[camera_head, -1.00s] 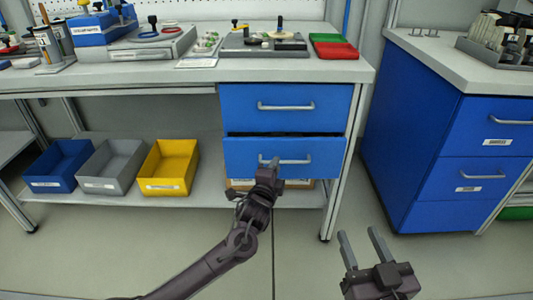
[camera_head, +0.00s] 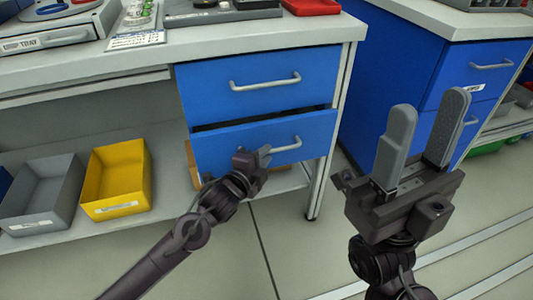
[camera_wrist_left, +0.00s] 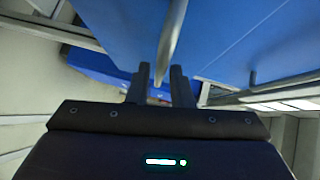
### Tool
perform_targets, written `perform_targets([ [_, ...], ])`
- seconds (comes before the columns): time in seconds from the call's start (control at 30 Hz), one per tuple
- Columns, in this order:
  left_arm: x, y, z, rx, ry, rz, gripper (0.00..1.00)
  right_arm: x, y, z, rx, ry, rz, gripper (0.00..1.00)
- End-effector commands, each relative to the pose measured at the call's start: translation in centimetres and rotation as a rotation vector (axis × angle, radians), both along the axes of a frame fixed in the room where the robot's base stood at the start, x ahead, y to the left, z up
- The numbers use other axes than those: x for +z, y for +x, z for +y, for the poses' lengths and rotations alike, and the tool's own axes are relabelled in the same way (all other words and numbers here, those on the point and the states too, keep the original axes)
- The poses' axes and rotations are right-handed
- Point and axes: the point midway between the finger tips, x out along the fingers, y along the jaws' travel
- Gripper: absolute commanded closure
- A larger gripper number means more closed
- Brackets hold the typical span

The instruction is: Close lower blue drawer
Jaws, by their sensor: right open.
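The lower blue drawer (camera_head: 222,146) sits under the worktop and stands slightly out, with a dark gap along its top edge. Its grey bar handle (camera_head: 287,148) crosses its front. My left gripper (camera_head: 263,157) is at the left end of this handle, in front of the drawer. In the left wrist view its two dark fingers (camera_wrist_left: 160,82) are apart, and a grey handle (camera_wrist_left: 172,42) runs down toward the gap between them. I cannot tell whether they touch it. My right gripper (camera_head: 428,135) is open and empty, in front of the right cabinet.
The upper blue drawer (camera_head: 220,90) looks shut. A yellow bin (camera_head: 117,178) and a grey bin (camera_head: 42,195) stand on the low shelf at left. A blue cabinet (camera_head: 400,60) stands at right. The floor (camera_head: 290,240) between my arms is clear.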

Motion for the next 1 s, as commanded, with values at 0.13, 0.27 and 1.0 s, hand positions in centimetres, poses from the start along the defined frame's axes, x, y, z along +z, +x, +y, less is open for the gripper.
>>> perform_targets([
  [0.13, -0.4, 1.6, -0.8, 0.000, 0.000, -0.001, 0.80, -0.4, 0.0, 0.0, 0.000, -0.001, -0.009, 0.54],
  [0.27, -0.4, 2.2, -1.2, 0.000, 0.000, -0.001, 0.80, -0.4, 0.0, 0.1, -0.001, -0.003, -0.011, 0.54],
  [1.0, -0.4, 2.8, -0.9, 0.003, 0.002, -0.001, 1.00, -0.4, 0.0, 0.0, -0.001, -0.002, -0.011, 0.54],
])
